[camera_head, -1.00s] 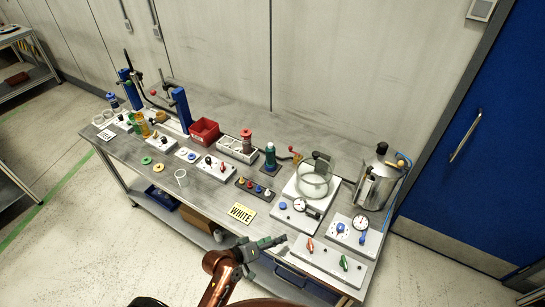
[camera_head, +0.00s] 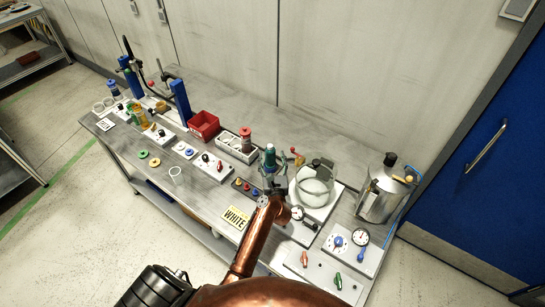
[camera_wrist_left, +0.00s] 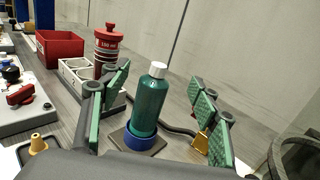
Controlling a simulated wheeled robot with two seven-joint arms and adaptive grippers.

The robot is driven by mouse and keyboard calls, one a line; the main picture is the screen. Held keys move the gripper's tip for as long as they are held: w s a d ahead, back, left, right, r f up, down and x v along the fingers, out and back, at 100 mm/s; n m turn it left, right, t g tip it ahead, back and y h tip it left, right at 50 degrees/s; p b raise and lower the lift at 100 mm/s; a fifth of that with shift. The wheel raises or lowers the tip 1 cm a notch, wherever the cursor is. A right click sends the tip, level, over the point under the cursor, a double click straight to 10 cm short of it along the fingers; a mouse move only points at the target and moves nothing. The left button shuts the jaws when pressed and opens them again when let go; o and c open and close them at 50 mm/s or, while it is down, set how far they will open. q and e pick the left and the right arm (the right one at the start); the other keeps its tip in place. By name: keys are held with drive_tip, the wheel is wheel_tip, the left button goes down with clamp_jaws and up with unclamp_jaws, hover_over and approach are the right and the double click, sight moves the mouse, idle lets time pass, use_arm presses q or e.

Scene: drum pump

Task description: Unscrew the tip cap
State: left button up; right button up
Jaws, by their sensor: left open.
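A dark green bottle (camera_wrist_left: 145,104) with a white cap (camera_wrist_left: 158,70) stands upright in a blue ring (camera_wrist_left: 140,139) on a dark square pad. The bottle also shows in the head view (camera_head: 269,157). My left gripper (camera_wrist_left: 163,103) is open, with its green-padded fingers on either side of the bottle in the wrist view. In the head view my left gripper (camera_head: 275,181) is at the near side of the bottle, and its wrist hides the bottle's base. I cannot see contact between the fingers and the bottle. My right gripper is not in view.
A glass vessel (camera_head: 314,184) stands close to the right of the gripper, with a metal canister (camera_head: 386,190) beyond it. A red-capped container (camera_wrist_left: 107,45) and a red bin (camera_head: 203,126) stand left of the bottle.

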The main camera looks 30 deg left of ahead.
sight(271, 160)
use_arm(q)
wheel_tip(271, 160, down, 5)
drive_tip(key=shift+s+f+b, duration=0.15)
drive_tip(key=shift+f+b, duration=0.05)
drive_tip(key=shift+b, duration=0.65)
wheel_tip(271, 160, down, 2)
drive_tip(key=shift+f+b, duration=0.25)
drive_tip(key=shift+b, duration=0.15)
drive_tip(key=shift+w+a+r, duration=0.25)
drive_tip(key=shift+w, duration=0.2)
drive_tip(key=shift+w+a, duration=0.3)
drive_tip(key=shift+w, duration=0.05)
drive_tip(key=x, duration=0.5)
drive_tip(key=shift+w, duration=0.1)
drive_tip(key=shift+w+a, duration=0.2)
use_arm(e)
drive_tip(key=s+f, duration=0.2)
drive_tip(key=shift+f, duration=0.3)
use_arm(q)
drive_tip(key=shift+c, duration=0.7)
drive_tip(key=c, duration=1.3)
